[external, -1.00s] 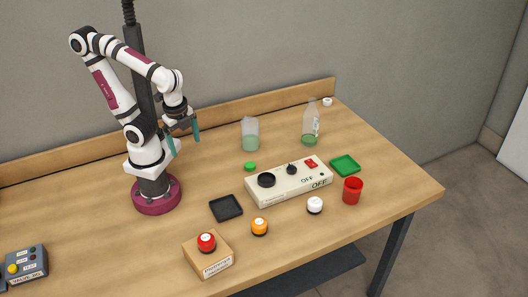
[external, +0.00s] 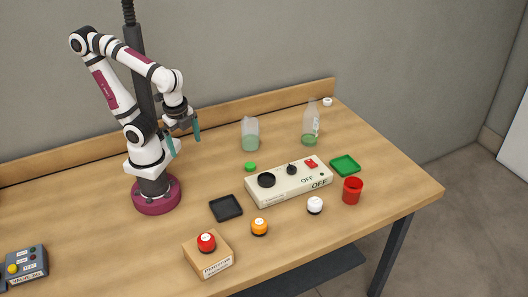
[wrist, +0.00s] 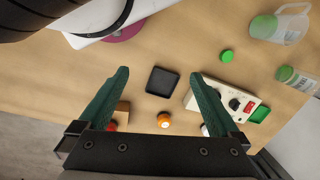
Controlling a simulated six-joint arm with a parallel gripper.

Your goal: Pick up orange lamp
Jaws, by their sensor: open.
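The orange lamp (external: 260,227) is a small round orange dome on a dark base. It stands on the table near the front edge, between the wooden box with the red button and the white lamp. It also shows in the wrist view (wrist: 164,119), low between my fingers. My gripper (external: 184,142) is open and empty, high above the table near my base, well behind and to the left of the lamp. In the wrist view its two green fingers (wrist: 160,78) are spread wide apart.
A red button (external: 207,241) on a wooden box is left of the lamp. A black tray (external: 226,208) lies behind it. A switch panel (external: 290,182), white lamp (external: 315,205), red cup (external: 352,191) and green tray (external: 345,166) are to the right.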

